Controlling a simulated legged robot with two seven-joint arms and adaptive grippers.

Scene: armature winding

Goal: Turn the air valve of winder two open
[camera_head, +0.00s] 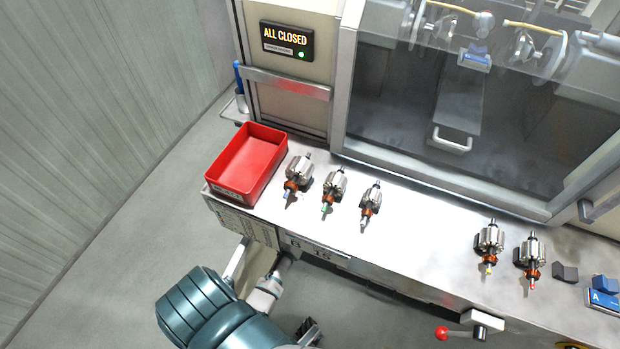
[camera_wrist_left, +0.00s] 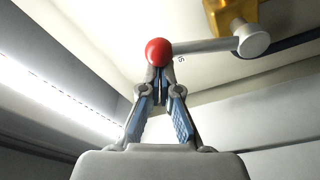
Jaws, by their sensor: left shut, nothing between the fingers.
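A lever with a red ball knob (camera_head: 441,333) sticks out to the left from a pale block (camera_head: 485,322) at the bench's front edge. In the left wrist view a red ball (camera_wrist_left: 158,52) ends a pale lever (camera_wrist_left: 205,46) that runs right to a grey hub (camera_wrist_left: 253,41) under a yellow valve body (camera_wrist_left: 234,12). I cannot tell whether this is the same lever. My left gripper (camera_wrist_left: 157,78) is shut and empty, its tips just below the ball and overlapping it in the picture; contact is unclear. In the head view my left gripper is mostly hidden.
A display (camera_head: 287,40) reads "ALL CLOSED" with a green light. On the bench (camera_head: 420,235) are a red bin (camera_head: 247,163), several armatures (camera_head: 335,187) and a blue block marked A (camera_head: 603,298). A clear guard (camera_head: 480,100) stands behind. The floor at left is free.

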